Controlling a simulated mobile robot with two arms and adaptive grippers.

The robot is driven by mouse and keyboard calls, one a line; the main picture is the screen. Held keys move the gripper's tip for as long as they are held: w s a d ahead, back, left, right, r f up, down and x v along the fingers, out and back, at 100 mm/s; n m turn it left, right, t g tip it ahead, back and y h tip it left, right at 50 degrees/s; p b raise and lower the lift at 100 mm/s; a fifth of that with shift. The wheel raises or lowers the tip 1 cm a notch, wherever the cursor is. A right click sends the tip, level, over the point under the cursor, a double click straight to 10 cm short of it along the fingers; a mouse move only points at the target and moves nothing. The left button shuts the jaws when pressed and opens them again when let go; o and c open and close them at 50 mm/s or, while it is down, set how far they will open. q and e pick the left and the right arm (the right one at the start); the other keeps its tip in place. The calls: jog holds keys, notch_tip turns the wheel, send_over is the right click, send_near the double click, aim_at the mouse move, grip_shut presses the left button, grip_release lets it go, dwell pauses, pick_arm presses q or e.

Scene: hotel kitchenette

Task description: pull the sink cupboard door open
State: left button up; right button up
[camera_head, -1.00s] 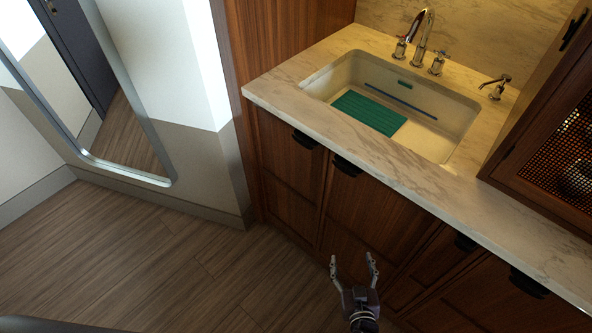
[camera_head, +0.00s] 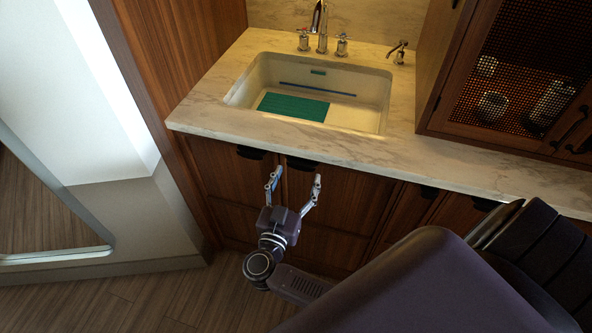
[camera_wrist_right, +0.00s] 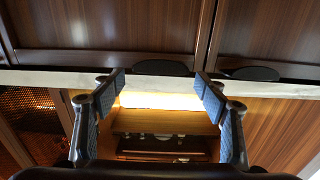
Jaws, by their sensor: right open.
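Two closed wooden doors sit under the sink, the left door (camera_head: 222,180) and the wider right door (camera_head: 345,205). Each has a black handle at its top edge, under the counter: the left handle (camera_head: 250,152) and the right handle (camera_head: 302,163). My right gripper (camera_head: 296,176) is open and empty, fingers pointing at the right door's handle. In the right wrist view, this handle (camera_wrist_right: 160,67) shows between the open fingertips (camera_wrist_right: 160,78); contact is not visible. The other handle (camera_wrist_right: 252,73) lies outside them. My left gripper is not in view.
The marble counter (camera_head: 200,100) overhangs just above the handles. It holds the sink (camera_head: 345,110) with a green mat (camera_head: 293,107), a faucet (camera_head: 322,25) and a soap dispenser (camera_head: 398,50). A mesh-front cabinet (camera_head: 510,80) stands right. Floor is clear at lower left.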

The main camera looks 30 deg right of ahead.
jog(key=shift+x, duration=0.9)
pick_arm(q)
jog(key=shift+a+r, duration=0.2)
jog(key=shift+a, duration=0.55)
pick_arm(e)
jog(key=shift+w+d, duration=0.15)
jog(key=shift+w, duration=0.05)
